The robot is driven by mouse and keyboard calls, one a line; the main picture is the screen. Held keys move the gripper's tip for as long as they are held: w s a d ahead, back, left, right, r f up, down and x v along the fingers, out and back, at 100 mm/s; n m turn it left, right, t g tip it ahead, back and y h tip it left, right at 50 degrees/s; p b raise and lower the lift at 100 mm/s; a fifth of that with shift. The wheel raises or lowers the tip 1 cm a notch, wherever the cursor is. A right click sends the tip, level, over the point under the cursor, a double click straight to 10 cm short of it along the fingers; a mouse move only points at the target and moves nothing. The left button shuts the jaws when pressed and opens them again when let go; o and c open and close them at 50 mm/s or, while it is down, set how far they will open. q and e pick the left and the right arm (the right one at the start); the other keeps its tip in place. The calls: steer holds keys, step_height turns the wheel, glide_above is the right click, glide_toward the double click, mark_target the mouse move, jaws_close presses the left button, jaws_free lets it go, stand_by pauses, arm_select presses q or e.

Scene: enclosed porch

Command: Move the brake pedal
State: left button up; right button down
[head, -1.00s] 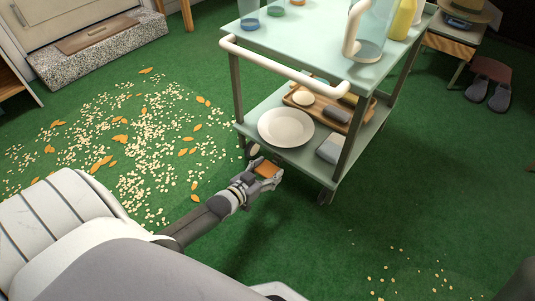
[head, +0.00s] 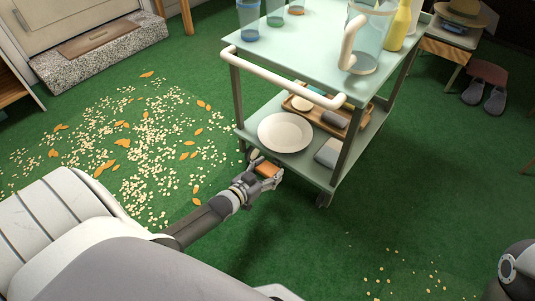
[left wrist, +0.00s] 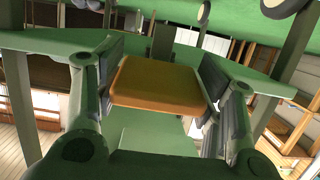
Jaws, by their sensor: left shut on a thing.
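My left gripper (head: 268,174) is shut on the pedal, with a finger at each side. In the left wrist view the pedal (left wrist: 155,84) is a flat orange plate between the two fingers (left wrist: 158,92). Its far end, where it joins the cart, is hard to make out. My right gripper is not in view; only a part of my right arm shows at the lower right.
The cart's white handle (head: 283,75) is above my left gripper. A white plate (head: 285,132) and a wooden tray (head: 330,118) are on its lower shelf. Glasses, a pitcher (head: 368,40) and a yellow bottle (head: 398,25) stand on top. Leaves litter the green floor at left.

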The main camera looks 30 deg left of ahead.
arm_select(q)
steer(key=shift+w+r, duration=0.3)
steer(key=shift+r, duration=0.2)
steer(key=o, duration=1.5)
steer(key=shift+c, duration=0.2)
steer(key=shift+s+f, duration=0.15)
steer(key=shift+f, duration=0.05)
steer(key=shift+s, duration=0.35)
steer(key=d+v, duration=0.1)
steer(key=v, duration=1)
steer(key=shift+s+a, duration=0.15)
steer(key=shift+a, duration=0.3)
steer(key=shift+r, duration=0.1)
